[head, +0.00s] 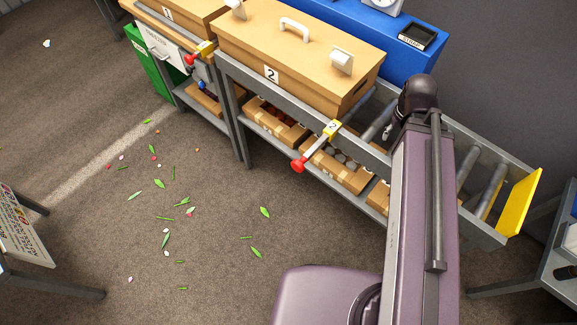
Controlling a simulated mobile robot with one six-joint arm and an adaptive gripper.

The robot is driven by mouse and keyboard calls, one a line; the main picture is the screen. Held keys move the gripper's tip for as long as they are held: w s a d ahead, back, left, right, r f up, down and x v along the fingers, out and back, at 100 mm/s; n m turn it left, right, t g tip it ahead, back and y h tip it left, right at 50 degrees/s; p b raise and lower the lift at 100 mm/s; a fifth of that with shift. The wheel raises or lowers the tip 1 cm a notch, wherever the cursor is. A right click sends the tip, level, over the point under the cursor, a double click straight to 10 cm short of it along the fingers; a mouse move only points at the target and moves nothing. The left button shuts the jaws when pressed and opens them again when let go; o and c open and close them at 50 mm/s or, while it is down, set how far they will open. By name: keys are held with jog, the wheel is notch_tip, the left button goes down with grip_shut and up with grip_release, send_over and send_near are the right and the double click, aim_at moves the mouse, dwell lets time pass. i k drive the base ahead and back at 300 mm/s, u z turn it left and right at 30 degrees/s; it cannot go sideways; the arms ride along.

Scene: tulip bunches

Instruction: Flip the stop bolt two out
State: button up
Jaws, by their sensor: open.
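Stop bolt two (316,146) is a grey rod with a red knob on its end, at a yellow block marked 2 on the front rail of the roller conveyor. The rod points out from the rail toward the lower left, over the floor side. A wooden box marked 2 (275,50) with a white handle sits on the conveyor just behind it. My purple arm link and its dark joint stand right of the bolt, apart from it in the picture. My gripper cannot be made out; the arm hides that area.
Stop bolt one (190,58), also red-knobbed, is on the left stand by the box marked 1 (175,15). Open cartons (278,125) fill the lower shelf. A yellow end plate (520,203) closes the conveyor's right end. The floor in front has only scattered leaves and petals.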

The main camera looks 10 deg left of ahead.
aim_at(297, 165)
jog(key=u, duration=0.3)
jog(key=k, duration=2.15)
jog(key=z, duration=0.4)
jog(key=i, duration=1)
jog(key=z, duration=0.05)
